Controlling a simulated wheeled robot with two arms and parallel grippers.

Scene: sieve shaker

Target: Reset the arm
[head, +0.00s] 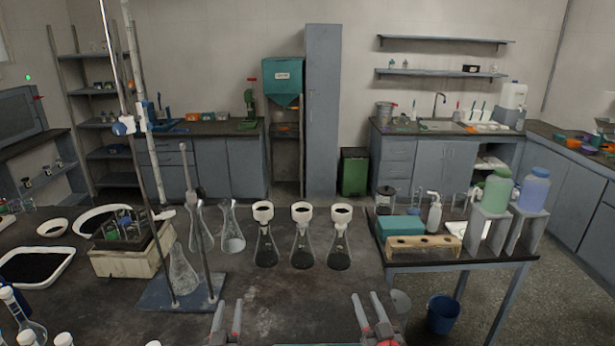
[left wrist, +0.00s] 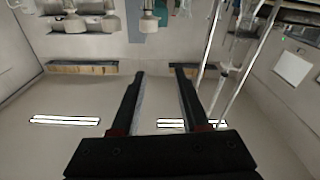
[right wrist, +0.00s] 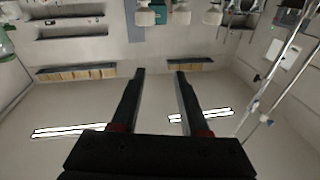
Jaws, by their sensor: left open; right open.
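My left gripper (head: 228,318) is at the bottom of the head view, low over the near edge of the dark table. Its fingers are apart, with nothing between them, as the left wrist view (left wrist: 157,70) also shows. My right gripper (head: 367,302) is at the bottom right of the middle, near the table's right edge. Its fingers are apart and empty, as the right wrist view (right wrist: 160,72) also shows. Both wrist views are upside down and look past the fingers at the wall and ceiling. Neither gripper touches anything.
Flasks with white-rimmed funnels, the left one (head: 264,248), middle one (head: 302,250) and right one (head: 339,250), stand in a row ahead of my grippers. A metal stand base (head: 180,292) is left of my left gripper. A side table (head: 455,265) holds bottles. The table's front middle is clear.

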